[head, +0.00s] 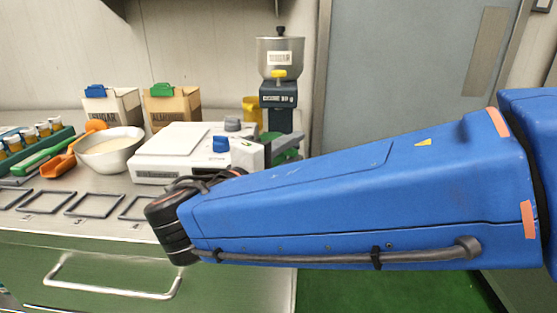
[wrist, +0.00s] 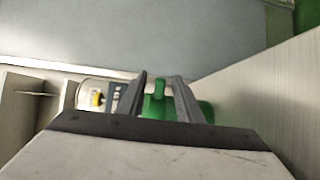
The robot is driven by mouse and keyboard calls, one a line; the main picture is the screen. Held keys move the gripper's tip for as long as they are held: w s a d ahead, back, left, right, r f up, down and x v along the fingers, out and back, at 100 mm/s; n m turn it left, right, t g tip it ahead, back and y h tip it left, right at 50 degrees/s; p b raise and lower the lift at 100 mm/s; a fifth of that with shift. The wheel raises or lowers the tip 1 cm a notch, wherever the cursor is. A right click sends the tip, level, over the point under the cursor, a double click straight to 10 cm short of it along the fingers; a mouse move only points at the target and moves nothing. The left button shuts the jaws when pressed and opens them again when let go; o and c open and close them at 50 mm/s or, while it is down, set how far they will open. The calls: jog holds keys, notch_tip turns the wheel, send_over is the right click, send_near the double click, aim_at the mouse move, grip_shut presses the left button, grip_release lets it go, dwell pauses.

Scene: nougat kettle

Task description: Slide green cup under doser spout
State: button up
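The green cup (head: 289,155) is mostly hidden behind my gripper in the head view, at the right end of the counter. In the wrist view the green cup (wrist: 158,108) lies between and below the fingers, with a narrow upright part between them and more green outside the right finger. My gripper (wrist: 161,76) has its fingers apart, with visible gaps beside that narrow part. In the head view my gripper (head: 296,140) points right, in front of the doser's base. The doser (head: 280,97) has a steel hopper and a yellow knob; its spout is not clearly visible.
A white flat-topped device (head: 165,160) stands left of my gripper. Further left are a white bowl (head: 112,148), an orange scoop (head: 62,163), two cartons (head: 173,106) and dark square frames (head: 93,205). A yellow container (head: 251,108) stands beside the doser.

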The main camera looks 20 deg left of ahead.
jog(key=shift+x, duration=1.85)
grip_shut()
jog(key=shift+w, duration=0.8)
jog(key=shift+w+a, duration=0.1)
jog(key=shift+w, duration=0.6)
jog(key=shift+w, duration=0.35)
jog(key=shift+w, duration=0.35)
jog(key=shift+w, duration=0.1)
